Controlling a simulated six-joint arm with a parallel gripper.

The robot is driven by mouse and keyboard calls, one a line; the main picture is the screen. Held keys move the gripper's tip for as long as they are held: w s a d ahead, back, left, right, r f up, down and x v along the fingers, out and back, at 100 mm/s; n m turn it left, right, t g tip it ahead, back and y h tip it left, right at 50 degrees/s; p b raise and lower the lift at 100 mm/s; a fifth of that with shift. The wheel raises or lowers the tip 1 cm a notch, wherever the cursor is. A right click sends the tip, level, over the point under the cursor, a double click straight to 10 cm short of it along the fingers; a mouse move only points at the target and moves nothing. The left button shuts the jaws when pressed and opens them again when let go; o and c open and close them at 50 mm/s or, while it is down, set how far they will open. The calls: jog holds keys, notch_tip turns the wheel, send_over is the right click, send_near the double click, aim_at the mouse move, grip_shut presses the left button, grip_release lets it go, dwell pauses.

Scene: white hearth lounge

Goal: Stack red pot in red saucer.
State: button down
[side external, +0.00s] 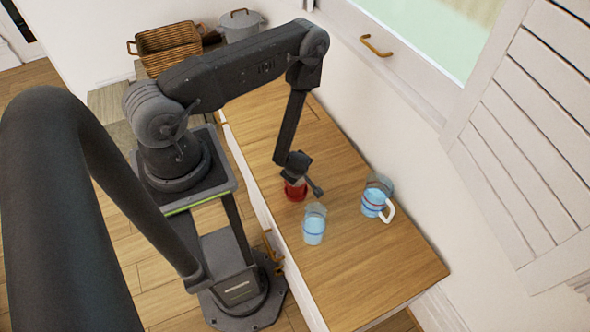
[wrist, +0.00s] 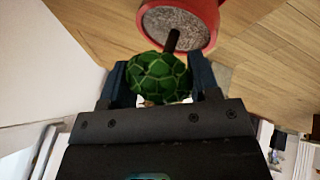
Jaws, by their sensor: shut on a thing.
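The red pot (wrist: 207,12) is in the wrist view, with grey soil and a dark stem leading to a round green plant top (wrist: 160,80). My gripper (wrist: 160,74) is shut on this green top, one finger on each side. In the side external view my gripper (side external: 299,168) points down over the wooden counter, and the red pot (side external: 296,191) shows just below it, partly hidden. I cannot tell whether the pot touches the counter. The red saucer cannot be made out as a separate thing in either view.
A glass with blue bands (side external: 314,226) stands close in front of the pot. A clear jug with a white handle (side external: 376,200) stands to the right, near the wall. The counter's near right end (side external: 370,275) is clear. A wicker basket (side external: 172,48) is far back.

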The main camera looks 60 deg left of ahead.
jog(key=shift+f, duration=0.3)
jog(key=shift+c, duration=1.7)
grip_release()
